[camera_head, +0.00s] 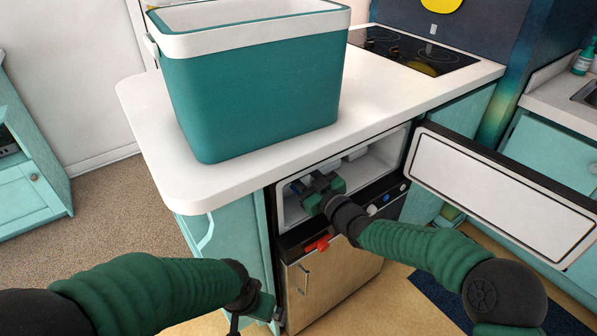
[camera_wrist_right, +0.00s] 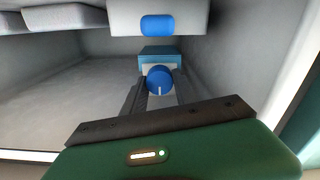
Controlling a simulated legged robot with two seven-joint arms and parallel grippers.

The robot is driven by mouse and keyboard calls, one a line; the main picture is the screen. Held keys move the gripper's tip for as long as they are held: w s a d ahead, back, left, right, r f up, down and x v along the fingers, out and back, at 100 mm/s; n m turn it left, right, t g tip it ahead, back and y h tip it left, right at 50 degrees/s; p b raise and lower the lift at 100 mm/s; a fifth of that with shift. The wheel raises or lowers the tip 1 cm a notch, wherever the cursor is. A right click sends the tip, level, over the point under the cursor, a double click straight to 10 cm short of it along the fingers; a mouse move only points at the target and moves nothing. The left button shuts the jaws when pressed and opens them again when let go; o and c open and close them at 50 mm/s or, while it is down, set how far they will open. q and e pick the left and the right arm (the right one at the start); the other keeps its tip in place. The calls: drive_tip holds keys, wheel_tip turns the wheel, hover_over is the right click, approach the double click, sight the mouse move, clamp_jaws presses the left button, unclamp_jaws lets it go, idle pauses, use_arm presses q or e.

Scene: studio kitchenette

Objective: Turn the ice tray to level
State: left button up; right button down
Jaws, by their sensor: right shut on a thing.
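My right gripper (camera_wrist_right: 160,88) is inside the open freezer compartment (camera_head: 375,158), shut on a blue round knob (camera_wrist_right: 160,78) with a white line that points downward. Behind the knob is a pale blue block (camera_wrist_right: 158,55), which seems to be the ice tray; its tilt is hard to tell. In the head view my right gripper (camera_head: 318,190) hides the knob and most of the tray. My left gripper (camera_head: 256,315) hangs low in front of the counter, its fingers apart and empty.
A white housing with a blue button (camera_wrist_right: 158,26) is just above the knob. The freezer door (camera_head: 500,190) stands open to the right. A large teal cooler (camera_head: 255,100) stands on the white counter (camera_head: 150,130). A red handle (camera_head: 317,245) is below the compartment.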

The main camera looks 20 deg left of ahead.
drive_tip(key=shift+f, duration=0.45)
drive_tip(key=c, duration=1.1)
unclamp_jaws()
drive_tip(key=shift+o, duration=0.7)
drive_tip(key=shift+r, duration=0.3)
drive_tip(key=shift+s+d, duration=0.15)
drive_tip(key=shift+d, duration=0.2)
drive_tip(key=p+v, duration=0.4)
drive_tip(key=v, duration=1.2)
drive_tip(key=shift+s, duration=0.1)
